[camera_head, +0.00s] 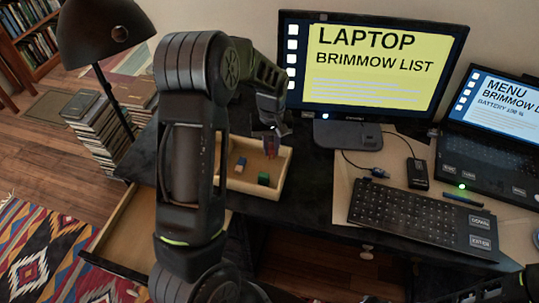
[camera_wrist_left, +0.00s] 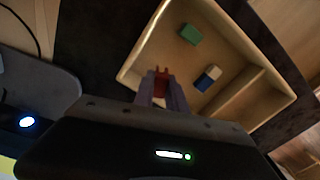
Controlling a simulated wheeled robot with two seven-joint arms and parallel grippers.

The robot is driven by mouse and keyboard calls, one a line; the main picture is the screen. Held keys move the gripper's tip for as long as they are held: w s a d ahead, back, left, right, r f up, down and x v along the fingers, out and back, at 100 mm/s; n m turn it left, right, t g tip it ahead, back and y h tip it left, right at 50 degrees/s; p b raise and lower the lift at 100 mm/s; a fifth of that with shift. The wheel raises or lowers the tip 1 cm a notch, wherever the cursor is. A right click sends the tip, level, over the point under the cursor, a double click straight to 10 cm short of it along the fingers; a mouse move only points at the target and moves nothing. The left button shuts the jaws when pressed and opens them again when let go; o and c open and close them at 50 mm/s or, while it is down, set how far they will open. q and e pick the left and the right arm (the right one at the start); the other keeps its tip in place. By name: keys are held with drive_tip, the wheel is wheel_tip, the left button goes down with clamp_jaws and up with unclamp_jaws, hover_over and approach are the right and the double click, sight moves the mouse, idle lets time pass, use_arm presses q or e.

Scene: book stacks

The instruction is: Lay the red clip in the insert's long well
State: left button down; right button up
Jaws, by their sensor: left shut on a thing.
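My left gripper (camera_head: 272,133) is shut on the red clip (camera_head: 271,147). It holds the clip over the pale wooden insert (camera_head: 284,174), near the wall closest to the monitor. In the left wrist view the clip (camera_wrist_left: 161,83) shows as a small red piece between the fingertips (camera_wrist_left: 162,92), partly hidden by them. The insert (camera_wrist_left: 275,75) has a divider that parts a large compartment from a narrow one (camera_wrist_left: 240,97). The clip appears over the large compartment's edge; its height is unclear. Dark parts at the lower right (camera_head: 492,291) seem to be my right gripper, cut off.
A green block (camera_wrist_left: 190,34) and a blue-and-white block (camera_wrist_left: 207,77) lie in the large compartment. The narrow compartment looks empty. A monitor (camera_head: 375,65), keyboard (camera_head: 420,215) and laptop (camera_head: 490,150) stand to the right. A lamp (camera_head: 105,35) stands at left. An open drawer (camera_head: 125,240) juts out below.

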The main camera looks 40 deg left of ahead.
sight(271, 164)
use_arm(q)
drive_tip(key=shift+f, duration=0.2)
wheel_tip(271, 164, down, 3)
drive_tip(key=shift+f+p, duration=0.1)
drive_tip(key=shift+p, duration=0.2)
drive_tip(key=shift+f, duration=0.15)
drive_tip(key=shift+f, duration=0.2)
drive_tip(key=c, duration=1.4)
unclamp_jaws()
drive_tip(key=shift+o, duration=0.2)
drive_tip(key=shift+r, duration=0.15)
